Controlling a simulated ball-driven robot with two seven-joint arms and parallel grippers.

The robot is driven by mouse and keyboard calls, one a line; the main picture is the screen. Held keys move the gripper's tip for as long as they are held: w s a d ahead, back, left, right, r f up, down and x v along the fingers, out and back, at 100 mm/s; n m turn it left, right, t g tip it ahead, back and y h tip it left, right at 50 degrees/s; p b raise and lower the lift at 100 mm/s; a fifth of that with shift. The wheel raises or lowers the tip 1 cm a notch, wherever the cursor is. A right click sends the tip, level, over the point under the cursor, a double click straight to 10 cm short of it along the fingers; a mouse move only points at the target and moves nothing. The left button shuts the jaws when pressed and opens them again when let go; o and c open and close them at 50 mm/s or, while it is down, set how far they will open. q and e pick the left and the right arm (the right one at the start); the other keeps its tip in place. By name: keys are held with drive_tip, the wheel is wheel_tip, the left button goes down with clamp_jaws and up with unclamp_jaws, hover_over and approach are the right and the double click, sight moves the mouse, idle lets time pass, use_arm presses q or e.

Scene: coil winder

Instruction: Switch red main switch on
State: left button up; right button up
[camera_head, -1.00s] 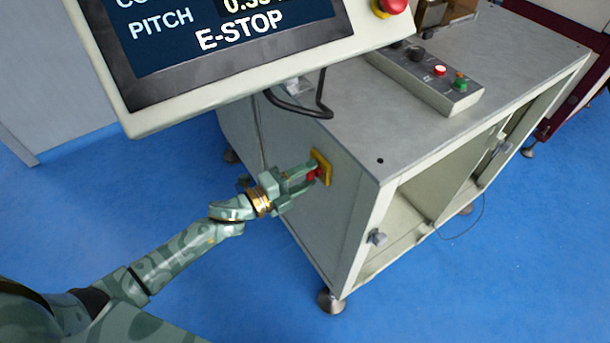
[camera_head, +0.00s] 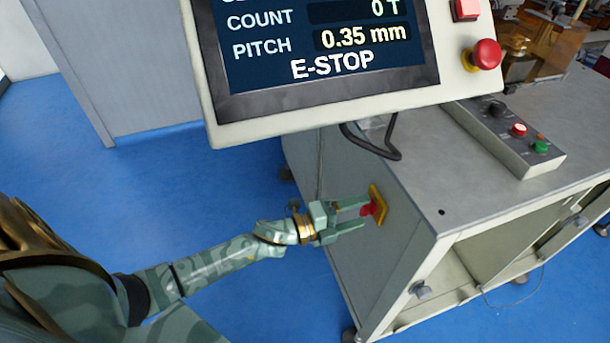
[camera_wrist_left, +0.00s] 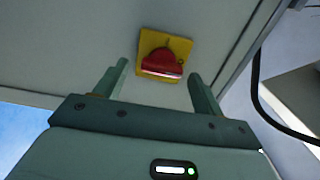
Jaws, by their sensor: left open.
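The red main switch (camera_head: 368,209) sits on a yellow plate (camera_head: 378,205) on the side panel of the grey machine cabinet (camera_head: 345,255). In the left wrist view the red knob (camera_wrist_left: 162,63) shows on its yellow plate (camera_wrist_left: 181,48), just beyond and between the fingertips. My left gripper (camera_head: 364,213) is open, with one finger on each side of the knob; it also shows in the left wrist view (camera_wrist_left: 158,72). The fingers look apart from the knob there. The screen (camera_head: 330,45) above reads E-STOP. My right gripper is not in view.
The screen housing (camera_head: 340,110) overhangs the cabinet, with a red emergency button (camera_head: 486,54) at its right. A black cable (camera_head: 370,145) hangs below it. A control box (camera_head: 505,137) stands on the cabinet top. Blue floor (camera_head: 150,190) is free at the left.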

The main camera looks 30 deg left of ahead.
use_arm(q)
drive_tip(key=p+v, duration=0.1)
drive_tip(key=v, duration=1.4)
drive_tip(key=s+a+f+n+g+y, duration=0.1)
drive_tip(key=s+a+f+n+y, duration=0.1)
drive_tip(key=a+f+n+y, duration=0.45)
drive_tip(key=s+a+f+n+g+y, duration=0.1)
drive_tip(key=a+f+n, duration=0.25)
drive_tip(key=f, duration=0.55)
drive_tip(key=s+a+f+n+g+y, duration=0.2)
drive_tip(key=s+f+n+g+y, duration=0.3)
drive_tip(key=s+f, duration=0.65)
drive_tip(key=s+d+f+n+g+p, duration=0.1)
drive_tip(key=s+d+f+n+g, duration=0.15)
drive_tip(key=s+f, duration=0.45)
drive_tip(key=s+d+f+n+g, duration=0.1)
drive_tip(key=s+f+n+g, duration=0.2)
drive_tip(key=s, duration=0.8)
drive_tip(key=s+d+n+g+h, duration=0.1)
drive_tip(key=s+d, duration=0.7)
drive_tip(key=shift+f+g, duration=0.35)
